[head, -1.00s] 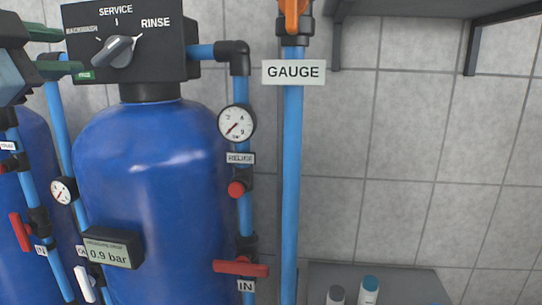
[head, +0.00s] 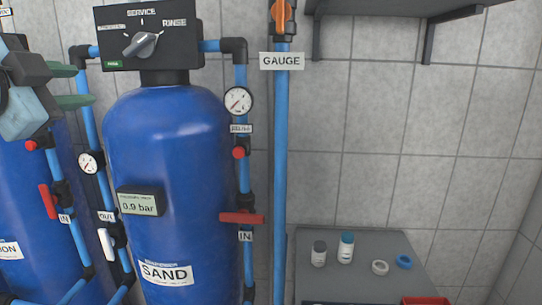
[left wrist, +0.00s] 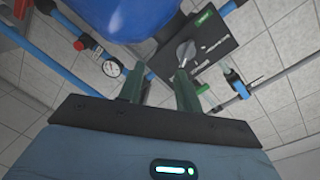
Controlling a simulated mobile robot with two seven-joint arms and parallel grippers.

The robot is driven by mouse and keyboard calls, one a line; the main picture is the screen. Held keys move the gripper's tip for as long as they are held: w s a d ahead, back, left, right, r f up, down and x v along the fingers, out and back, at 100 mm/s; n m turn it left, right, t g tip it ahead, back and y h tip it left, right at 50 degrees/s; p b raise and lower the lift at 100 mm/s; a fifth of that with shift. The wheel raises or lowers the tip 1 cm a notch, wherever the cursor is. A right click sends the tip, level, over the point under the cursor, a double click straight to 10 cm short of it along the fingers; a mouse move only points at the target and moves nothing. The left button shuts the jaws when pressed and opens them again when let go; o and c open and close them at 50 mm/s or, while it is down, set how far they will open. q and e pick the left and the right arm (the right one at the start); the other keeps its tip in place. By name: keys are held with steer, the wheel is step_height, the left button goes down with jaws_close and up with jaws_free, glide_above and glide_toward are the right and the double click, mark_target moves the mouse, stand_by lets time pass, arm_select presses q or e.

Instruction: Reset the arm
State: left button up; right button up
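My left gripper (head: 85,86) is at the left edge of the head view, left of the sand tank's control head. Its two green fingers are apart with nothing between them. In the left wrist view the open gripper (left wrist: 160,75) points toward the black control head (left wrist: 225,50) and its grey knob (left wrist: 186,52), which lie beyond the fingers. My right gripper is in no view.
The blue sand tank (head: 170,130) carries a 0.9 bar display (head: 138,204). Blue pipes (head: 281,170) with gauges and red valve handles (head: 241,218) stand beside it. A grey table (head: 335,275) at lower right holds two small bottles (head: 346,247) and two rings (head: 404,262). Wall space between is clear.

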arm_select(q)
steer(key=w+d+f+n+g, duration=0.1)
steer(key=w+d+f+g, duration=0.1)
steer(key=f, duration=0.9)
steer(key=w+d+f+n+g, duration=0.1)
steer(key=w+d+f+g, duration=0.15)
steer(key=f, duration=0.85)
steer(key=s+d+f+n+g, duration=0.1)
steer(key=s+f, duration=0.2)
steer(key=f, duration=0.7)
steer(key=s+d+f+n+g, duration=0.1)
steer(key=s+f+n+g, duration=0.15)
steer(key=f, duration=0.65)
steer(key=s+f+n+g+y, duration=0.1)
steer(key=s+f+n+g, duration=0.2)
steer(key=s+f, duration=0.95)
steer(key=s+f+n+g+y, duration=0.15)
steer(key=s+f+g, duration=0.25)
steer(key=s+f, duration=0.8)
steer(key=w+d+f+t+h, duration=0.1)
steer(key=w+f+t+h, duration=0.1)
steer(key=f+t, duration=0.5)
steer(key=shift+w+d+n+t, duration=0.3)
steer(key=shift+w+d+t, duration=0.1)
steer(key=shift+w, duration=0.1)
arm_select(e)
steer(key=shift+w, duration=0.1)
arm_select(q)
steer(key=shift+h, duration=0.25)
steer(key=shift+c, duration=0.3)
